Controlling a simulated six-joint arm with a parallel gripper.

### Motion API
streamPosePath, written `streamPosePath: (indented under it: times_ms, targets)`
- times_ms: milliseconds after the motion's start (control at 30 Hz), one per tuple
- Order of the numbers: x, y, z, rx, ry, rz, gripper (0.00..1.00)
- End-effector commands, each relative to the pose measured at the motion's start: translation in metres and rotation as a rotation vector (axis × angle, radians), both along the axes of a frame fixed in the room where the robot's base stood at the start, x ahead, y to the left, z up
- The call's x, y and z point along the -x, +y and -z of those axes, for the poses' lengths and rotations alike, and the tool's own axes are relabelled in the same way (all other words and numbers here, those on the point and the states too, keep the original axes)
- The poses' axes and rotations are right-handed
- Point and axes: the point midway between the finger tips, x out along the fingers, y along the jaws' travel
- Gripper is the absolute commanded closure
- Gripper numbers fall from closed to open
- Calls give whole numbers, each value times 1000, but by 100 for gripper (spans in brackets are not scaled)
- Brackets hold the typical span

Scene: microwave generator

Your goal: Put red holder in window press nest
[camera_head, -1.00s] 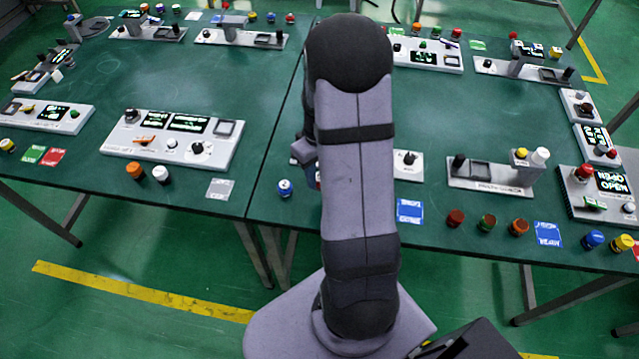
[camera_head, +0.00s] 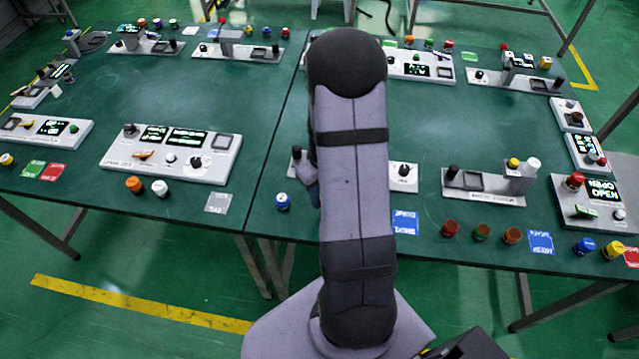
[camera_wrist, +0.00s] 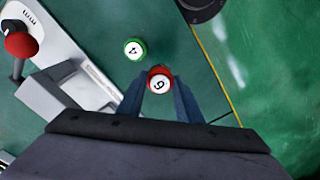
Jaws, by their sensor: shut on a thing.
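My gripper (camera_wrist: 160,92) is shut on a red holder (camera_wrist: 159,79) in the wrist view. The holder has a white top with a dark digit, and a finger lies on each side of it. A green holder (camera_wrist: 134,49) marked 4 stands on the table just beyond, apart from the gripper. A pale grey device (camera_wrist: 75,85) lies left of my fingers; I cannot tell whether it is the window press. In the head view my arm hides the gripper. A press-like device (camera_head: 490,187) with a square recess stands right of my arm, its label too small to read.
A red ball knob (camera_wrist: 20,45) stands at the left of the wrist view. A table edge crosses right of my gripper, with green floor beyond. In the head view, several coloured holders line the front edge; the left table (camera_head: 190,75) has a clear middle.

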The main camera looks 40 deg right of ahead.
Motion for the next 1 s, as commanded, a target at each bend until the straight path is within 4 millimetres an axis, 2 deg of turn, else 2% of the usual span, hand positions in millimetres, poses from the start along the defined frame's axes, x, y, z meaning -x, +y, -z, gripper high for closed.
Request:
streamPosePath:
  times_ms: [233,467,700,1000]
  targets:
    - [-46,-37,19,1,-2,22,93]
    - [-92,-69,22,2,-3,30,93]
    - [-134,-95,-1,2,-4,30,93]
    - [-157,-109,-31,2,-2,29,93]
